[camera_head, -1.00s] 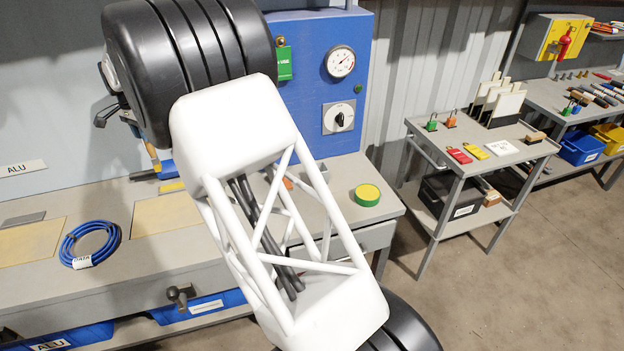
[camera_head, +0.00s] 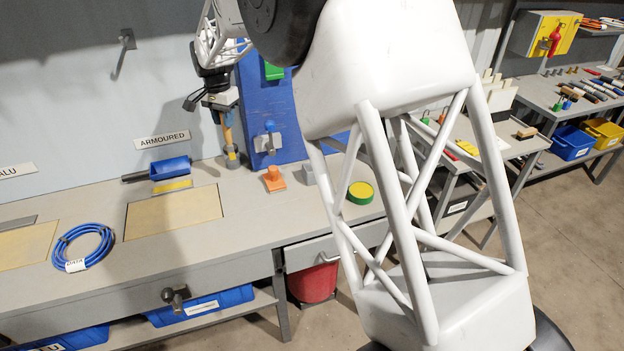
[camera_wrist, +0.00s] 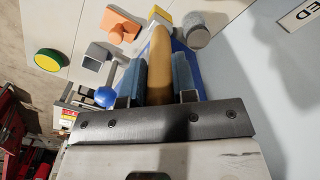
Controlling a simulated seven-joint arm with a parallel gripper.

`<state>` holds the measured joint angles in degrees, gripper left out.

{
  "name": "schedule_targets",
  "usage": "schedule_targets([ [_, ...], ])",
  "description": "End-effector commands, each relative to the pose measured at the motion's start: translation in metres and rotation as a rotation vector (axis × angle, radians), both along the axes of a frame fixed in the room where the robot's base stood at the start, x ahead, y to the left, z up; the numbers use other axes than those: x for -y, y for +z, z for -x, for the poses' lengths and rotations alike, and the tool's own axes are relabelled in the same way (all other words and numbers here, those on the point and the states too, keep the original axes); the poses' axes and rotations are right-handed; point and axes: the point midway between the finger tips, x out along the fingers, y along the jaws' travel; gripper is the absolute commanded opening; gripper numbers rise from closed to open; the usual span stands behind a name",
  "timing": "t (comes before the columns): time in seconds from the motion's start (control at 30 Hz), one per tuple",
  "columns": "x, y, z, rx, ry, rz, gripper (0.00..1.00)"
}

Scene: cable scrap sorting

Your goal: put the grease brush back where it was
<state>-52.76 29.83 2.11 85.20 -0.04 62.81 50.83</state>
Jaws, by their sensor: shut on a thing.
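My gripper (camera_head: 222,106) is shut on the grease brush (camera_head: 227,128), whose tan wooden handle hangs down roughly upright in the head view, beside the left edge of the blue panel. In the wrist view, the brush handle (camera_wrist: 158,62) sits between the two blue finger pads of my gripper (camera_wrist: 158,80). A yellow part shows at the brush's far end; its bristles cannot be made out. A grey round thing (camera_wrist: 196,32) is close beside that end. I cannot tell whether the brush touches it or the bench.
An orange block with a handle (camera_head: 274,181) and a grey square socket (camera_head: 308,173) stand right of the brush. The blue panel (camera_head: 290,143) with its lever is just behind. A green-yellow disc (camera_head: 361,192) is further right.

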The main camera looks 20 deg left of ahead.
Motion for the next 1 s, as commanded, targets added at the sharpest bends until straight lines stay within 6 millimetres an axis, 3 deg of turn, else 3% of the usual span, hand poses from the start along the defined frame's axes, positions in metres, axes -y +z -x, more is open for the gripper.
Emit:
schedule_targets([
  [0.2,0.058,0.004,-0.02,0.0,0.004,0.0,0.0],
  [0.37,0.087,0.004,-0.028,0.0,0.009,0.0,0.0],
  [0.77,0.13,0.004,-0.037,-0.001,0.016,0.001,0.0],
  [1.0,0.148,0.003,-0.059,0.0,0.003,0.0,0.0],
])
